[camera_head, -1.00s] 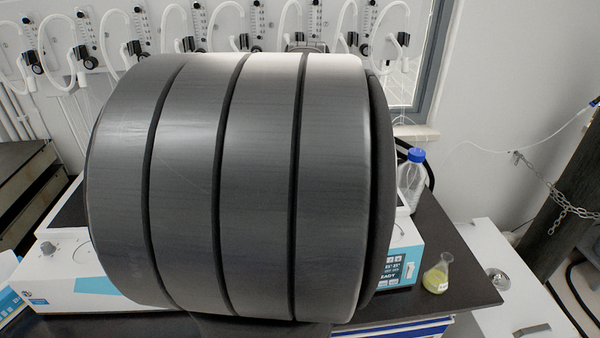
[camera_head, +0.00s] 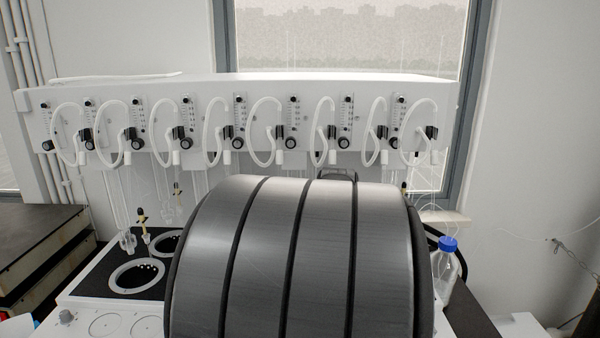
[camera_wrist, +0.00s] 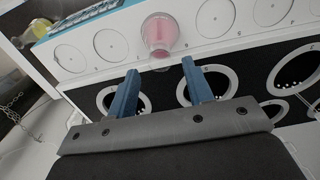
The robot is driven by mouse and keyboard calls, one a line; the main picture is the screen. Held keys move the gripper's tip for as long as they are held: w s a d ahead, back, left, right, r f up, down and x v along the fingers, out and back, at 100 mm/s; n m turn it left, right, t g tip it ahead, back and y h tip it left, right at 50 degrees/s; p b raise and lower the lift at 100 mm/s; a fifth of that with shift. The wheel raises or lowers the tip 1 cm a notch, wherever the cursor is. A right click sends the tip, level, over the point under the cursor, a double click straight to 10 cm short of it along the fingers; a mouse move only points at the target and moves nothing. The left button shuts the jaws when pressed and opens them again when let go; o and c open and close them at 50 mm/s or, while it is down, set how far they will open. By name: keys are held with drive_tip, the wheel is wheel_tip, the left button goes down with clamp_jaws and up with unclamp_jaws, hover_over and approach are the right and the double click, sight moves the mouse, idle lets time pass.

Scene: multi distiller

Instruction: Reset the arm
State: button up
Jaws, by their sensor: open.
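My gripper (camera_wrist: 157,92) is open and empty in the wrist view, its two blue fingers spread apart over the distiller's black top. A flask with pink liquid (camera_wrist: 160,36) stands beyond the fingertips on the white front part of the distiller (camera_wrist: 205,52), beside the row of round marked spots. I cannot tell how far the fingers are from it. In the head view my large grey arm link covers the middle and hides the gripper and much of the distiller (camera_head: 90,285).
A white panel (camera_head: 330,90) with several flow meters and looped hoses runs along the back. A blue-capped bottle (camera_head: 446,262) stands at the right. Round wells (camera_head: 137,275) show at the left. A flask with yellow liquid (camera_wrist: 40,28) is at the wrist view's upper left.

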drive_tip(key=shift+f, duration=1.15)
drive_tip(key=shift+f, duration=0.1)
